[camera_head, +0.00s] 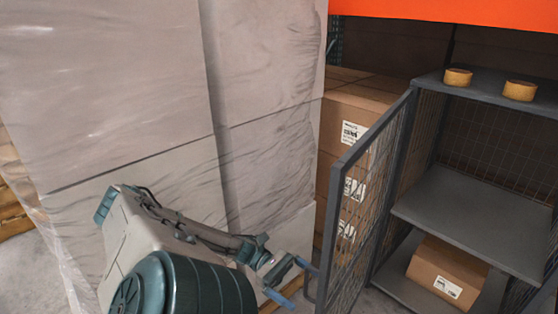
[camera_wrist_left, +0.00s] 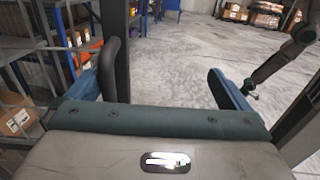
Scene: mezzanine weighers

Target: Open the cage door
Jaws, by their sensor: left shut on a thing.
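The cage door (camera_head: 372,200) is a dark mesh panel standing swung out from the left post of the grey cage (camera_head: 465,222), so the cage front is open. The door handle (camera_head: 309,284) is a dark loop at the door's free edge. In the left wrist view the handle (camera_wrist_left: 110,66) stands close beside the left blue finger, and the other finger (camera_wrist_left: 230,92) is to the right. My right gripper cannot be made out clearly; a dark arm link that may be mine shows at the right of the wrist view.
Two tape rolls (camera_head: 458,77) (camera_head: 520,90) sit on the cage top. A carton (camera_head: 447,271) lies on its lower shelf. Stacked cartons (camera_head: 352,105) and a wrapped pallet load (camera_head: 110,90) stand left of the door. Bare floor (camera_wrist_left: 180,55) shows beyond the gripper.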

